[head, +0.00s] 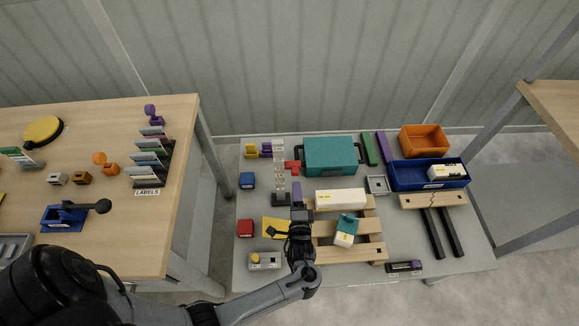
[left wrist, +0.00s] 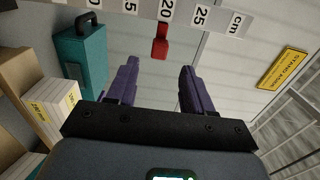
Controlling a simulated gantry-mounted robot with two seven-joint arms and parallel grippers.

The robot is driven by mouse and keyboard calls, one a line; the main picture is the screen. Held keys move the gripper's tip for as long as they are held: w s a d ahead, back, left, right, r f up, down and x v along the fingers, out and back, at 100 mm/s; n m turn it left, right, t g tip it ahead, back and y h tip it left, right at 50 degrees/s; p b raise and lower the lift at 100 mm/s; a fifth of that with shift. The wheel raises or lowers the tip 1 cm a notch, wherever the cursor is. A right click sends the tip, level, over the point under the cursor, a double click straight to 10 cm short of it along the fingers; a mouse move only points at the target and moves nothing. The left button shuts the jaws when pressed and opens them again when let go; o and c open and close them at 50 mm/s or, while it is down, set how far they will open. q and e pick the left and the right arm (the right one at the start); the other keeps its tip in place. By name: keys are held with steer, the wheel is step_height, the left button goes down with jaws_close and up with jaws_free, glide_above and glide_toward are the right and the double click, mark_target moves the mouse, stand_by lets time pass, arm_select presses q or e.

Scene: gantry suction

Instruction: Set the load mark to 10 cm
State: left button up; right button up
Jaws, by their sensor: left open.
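The load mark is a red slider (left wrist: 160,45) under the white number scale (left wrist: 183,13). It hangs closest to the number 20, with 25 and cm to its right; the numbers to its left are partly cut off. In the head view the red mark (head: 293,168) shows at the right side of the upright pale scale post (head: 279,170). My left gripper (left wrist: 160,88) is open and empty, its purple fingers apart on either side of the line to the red mark, which lies beyond the fingertips. In the head view the gripper (head: 297,194) is just below the mark.
A teal case (head: 330,156) stands close right of the mark; it also shows in the left wrist view (left wrist: 83,55). A white box (head: 341,198) lies on the wooden pallet (head: 325,252). A blue bin (head: 400,178) and an orange bin (head: 424,140) are at right.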

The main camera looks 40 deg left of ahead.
mark_target(295, 175)
arm_select(q)
steer(key=b+x, duration=0.2)
steer(key=x, duration=0.8)
jaws_close()
steer(key=shift+f, duration=0.1)
